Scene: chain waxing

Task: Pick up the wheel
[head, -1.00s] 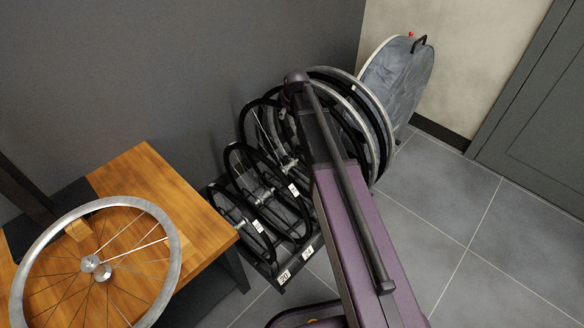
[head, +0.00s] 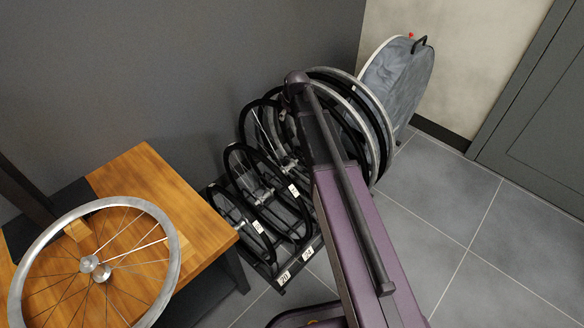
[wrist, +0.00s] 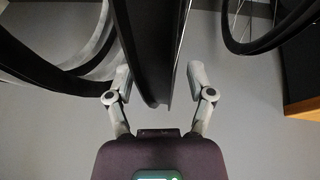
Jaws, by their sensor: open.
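In the wrist view my gripper (wrist: 160,80) is open, with one finger on each side of a black wheel rim (wrist: 150,45). The rim runs between the fingers, and a gap shows beside each fingertip. In the head view several upright wheels stand side by side in a floor rack (head: 285,275), among them a small black one (head: 262,248) and a larger one with a pale rim (head: 378,110). My arm hides my gripper and part of the wheels there, so I cannot tell which wheel is between the fingers.
A silver spoked wheel (head: 170,235) lies on a wooden bench (head: 150,170) at the left. A grey round wheel bag (head: 405,75) leans at the wall. Neighbouring wheels stand close on both sides of my gripper. The tiled floor (head: 430,200) at the right is clear.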

